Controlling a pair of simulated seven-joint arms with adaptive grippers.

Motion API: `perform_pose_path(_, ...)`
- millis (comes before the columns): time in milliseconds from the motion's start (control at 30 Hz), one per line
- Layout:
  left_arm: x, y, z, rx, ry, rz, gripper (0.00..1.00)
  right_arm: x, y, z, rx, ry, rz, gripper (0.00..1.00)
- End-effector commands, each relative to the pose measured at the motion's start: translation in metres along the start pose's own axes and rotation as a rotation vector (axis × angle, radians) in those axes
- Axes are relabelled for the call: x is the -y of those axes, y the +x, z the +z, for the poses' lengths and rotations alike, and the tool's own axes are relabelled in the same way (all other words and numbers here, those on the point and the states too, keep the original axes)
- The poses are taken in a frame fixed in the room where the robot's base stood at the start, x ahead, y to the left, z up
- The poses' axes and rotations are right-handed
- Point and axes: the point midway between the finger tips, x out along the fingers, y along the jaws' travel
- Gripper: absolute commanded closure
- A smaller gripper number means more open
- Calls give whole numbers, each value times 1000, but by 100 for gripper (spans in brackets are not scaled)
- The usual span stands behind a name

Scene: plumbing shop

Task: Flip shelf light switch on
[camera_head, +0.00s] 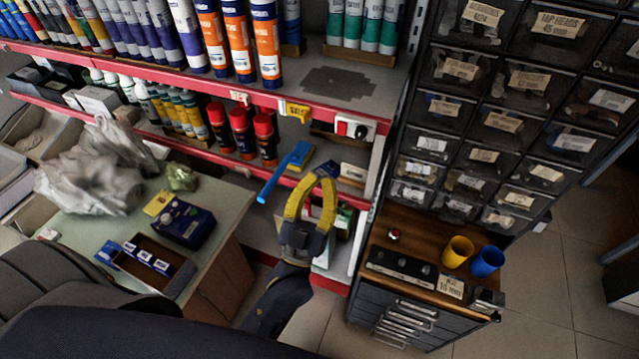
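The shelf light switch (355,128) is a small white box on the red shelf edge at the right end of the shelf unit. It has a red part at its left and a dark part in its middle; I cannot tell whether it is on or off. My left gripper (317,180) has yellow fingers pointing up in the picture, in front of the lower shelf. Its fingertips are apart with nothing between them. It is below and left of the switch, not touching it. My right gripper is not in view.
Red-capped spray cans (265,138) stand left of the switch, and cartridges (265,45) line the shelf above. A drawer cabinet (480,150) stands close on the right. Yellow (457,252) and blue (487,262) cups sit on the wooden top. A workbench (225,215) is at left.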

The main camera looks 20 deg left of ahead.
Motion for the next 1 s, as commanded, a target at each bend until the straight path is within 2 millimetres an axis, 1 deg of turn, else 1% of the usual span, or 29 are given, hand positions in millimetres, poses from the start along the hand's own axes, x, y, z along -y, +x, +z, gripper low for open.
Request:
perform_pose_path(33, 0, 11, -1, -5, -1, -2, 100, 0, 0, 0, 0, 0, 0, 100)
perform_pose_path(200, 0, 42, -1, -4, -1, -2, 100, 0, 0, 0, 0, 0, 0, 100)
perform_pose_path(367, 0, 67, -1, -3, -2, -1, 100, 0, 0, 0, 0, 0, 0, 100)
perform_pose_path(400, 0, 71, 4, -1, -1, 0, 100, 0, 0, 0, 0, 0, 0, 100)
perform_pose_path(633, 0, 86, 22, 1, 1, 0, 100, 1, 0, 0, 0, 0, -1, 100)
perform_pose_path(800, 0, 92, 27, 1, 0, 0, 100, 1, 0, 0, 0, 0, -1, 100)
perform_pose_path(1000, 0, 93, 29, 1, -1, 0, 100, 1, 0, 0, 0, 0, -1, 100)
